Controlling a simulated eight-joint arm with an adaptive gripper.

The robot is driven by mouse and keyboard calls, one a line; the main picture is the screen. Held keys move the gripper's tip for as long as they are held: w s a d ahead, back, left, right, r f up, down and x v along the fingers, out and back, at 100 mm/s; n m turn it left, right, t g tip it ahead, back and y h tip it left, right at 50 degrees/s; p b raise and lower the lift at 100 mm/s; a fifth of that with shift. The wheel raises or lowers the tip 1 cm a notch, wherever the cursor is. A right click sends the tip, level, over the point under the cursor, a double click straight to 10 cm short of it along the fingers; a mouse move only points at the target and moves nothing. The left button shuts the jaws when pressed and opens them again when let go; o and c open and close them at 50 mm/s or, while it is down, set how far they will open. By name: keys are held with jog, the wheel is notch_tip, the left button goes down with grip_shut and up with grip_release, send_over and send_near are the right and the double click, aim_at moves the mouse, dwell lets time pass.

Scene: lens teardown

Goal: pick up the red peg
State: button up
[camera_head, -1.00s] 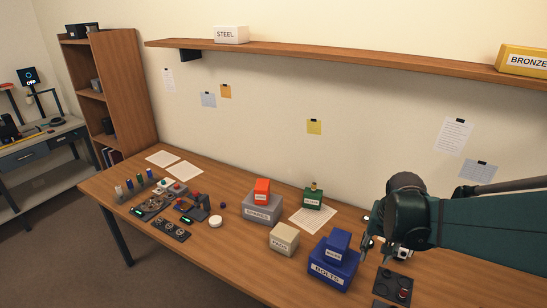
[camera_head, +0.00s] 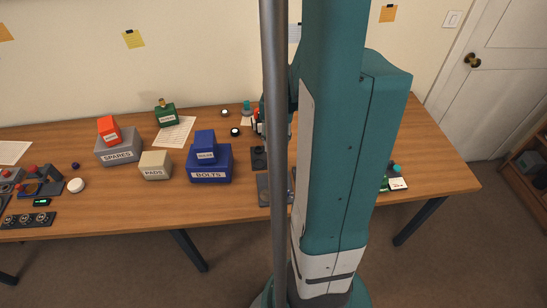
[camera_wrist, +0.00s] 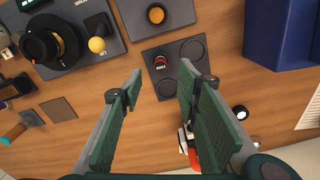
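In the wrist view a small red round piece (camera_wrist: 161,61), seen from above, sits in a round recess of a dark tray (camera_wrist: 147,88); I take it as the red peg, though its height cannot be told. My gripper (camera_wrist: 161,84) is open, its two green-padded fingers wide apart. The red piece lies just beyond the fingertips, between their lines, and nothing is held. A second red part (camera_wrist: 193,158), beside something white, shows between the fingers, partly covered by the right one.
The blue BOLTS box (camera_head: 210,171) stands beside the tray; it also shows in the wrist view (camera_wrist: 268,45). Another dark tray with an orange round piece (camera_wrist: 156,14) lies beyond. A black round part (camera_wrist: 45,43) and a yellow ball (camera_wrist: 97,44) are at upper left.

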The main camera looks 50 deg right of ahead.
aim_at(276, 156)
jog(key=shift+f, duration=0.1)
dwell(0.3)
jog(key=shift+f, duration=1.2)
jog(key=shift+f, duration=0.1)
jog(key=shift+a+f+b, duration=0.2)
jog(key=shift+f+b, duration=0.7)
jog(key=shift+f, duration=1.6)
jog(key=c, duration=0.9)
